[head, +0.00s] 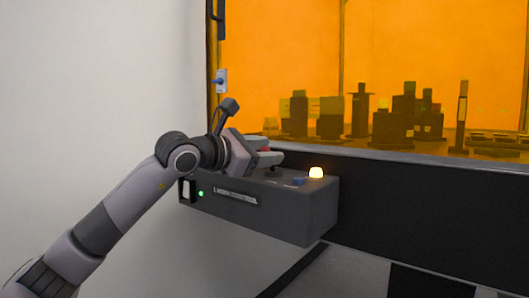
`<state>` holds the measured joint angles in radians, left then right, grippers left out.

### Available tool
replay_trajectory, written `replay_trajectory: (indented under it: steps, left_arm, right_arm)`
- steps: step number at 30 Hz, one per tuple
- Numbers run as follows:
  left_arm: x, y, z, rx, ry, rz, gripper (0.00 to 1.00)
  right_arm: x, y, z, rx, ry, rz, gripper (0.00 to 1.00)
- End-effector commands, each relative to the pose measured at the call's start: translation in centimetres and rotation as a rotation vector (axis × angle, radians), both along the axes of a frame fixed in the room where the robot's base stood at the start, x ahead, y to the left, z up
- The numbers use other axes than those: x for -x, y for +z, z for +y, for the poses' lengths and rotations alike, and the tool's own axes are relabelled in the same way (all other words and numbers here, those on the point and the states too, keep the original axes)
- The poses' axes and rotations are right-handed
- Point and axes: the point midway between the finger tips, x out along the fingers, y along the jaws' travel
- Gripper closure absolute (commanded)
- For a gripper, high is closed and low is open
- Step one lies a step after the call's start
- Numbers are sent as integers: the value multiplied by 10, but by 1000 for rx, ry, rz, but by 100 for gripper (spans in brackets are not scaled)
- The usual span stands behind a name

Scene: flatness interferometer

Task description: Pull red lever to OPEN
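A dark control box (290,212) with a label on its front is mounted on the wall below an orange window. My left gripper (268,151) is over the top of the box near its left part, with its arm coming in from the lower left. A small red piece, seemingly the red lever (265,149), shows between its two grey fingers. Most of the lever is hidden by the gripper. I cannot tell whether the fingers press on it. The OPEN marking cannot be read. My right gripper is not in view.
A blue switch (218,81) sits beside the orange window (300,50). Dark objects stand behind the window.

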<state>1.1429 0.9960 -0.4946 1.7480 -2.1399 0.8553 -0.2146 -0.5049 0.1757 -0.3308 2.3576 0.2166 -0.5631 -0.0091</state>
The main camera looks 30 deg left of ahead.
Motion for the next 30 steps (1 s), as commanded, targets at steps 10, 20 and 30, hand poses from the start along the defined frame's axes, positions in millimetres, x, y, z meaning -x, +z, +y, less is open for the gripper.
replay_trajectory:
  steps: [10, 20, 30]
  left_arm:
    - [7, -1, 3, 1, 2, 5, 54]
    - [49, 2, 13, -2, 2, 4, 54]
    - [69, 5, 18, 0, 0, 2, 54]
  right_arm:
    - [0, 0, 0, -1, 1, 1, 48]
    - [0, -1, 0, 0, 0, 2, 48]
    - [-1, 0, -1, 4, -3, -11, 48]
